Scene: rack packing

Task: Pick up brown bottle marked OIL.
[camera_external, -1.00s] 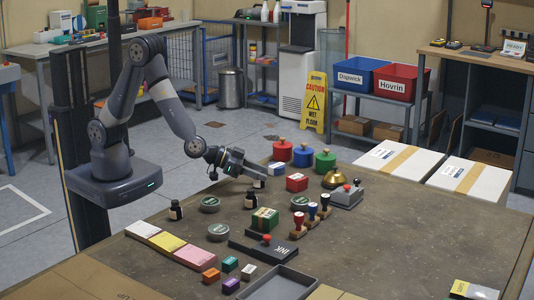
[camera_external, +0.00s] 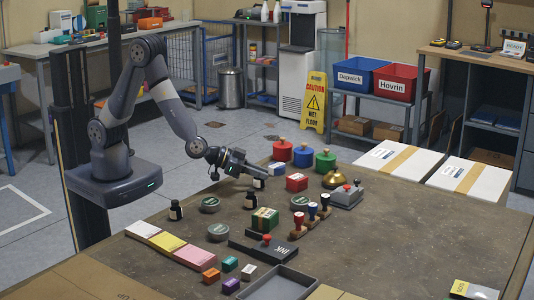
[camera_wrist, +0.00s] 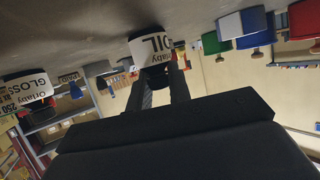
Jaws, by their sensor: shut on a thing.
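The bottle marked OIL (camera_wrist: 150,48) is dark with a white label, seen upside down in the wrist view. In the external view the bottle (camera_external: 259,183) is small, at the tip of my arm, near the far left edge of the table. My gripper (camera_external: 257,174) reaches it from the back left. Its two fingers (camera_wrist: 164,82) are shut on the upper part of the bottle. The bottle looks upright; I cannot tell whether its base touches the table. A second bottle labelled GLOSS (camera_wrist: 28,92) stands to one side.
Two more dark bottles stand nearby, one closer (camera_external: 250,200) and one at left (camera_external: 175,210). A red box (camera_external: 297,182) and red, blue and green round-knobbed items (camera_external: 303,156) sit close to the right. The table's right front area (camera_external: 420,240) is clear.

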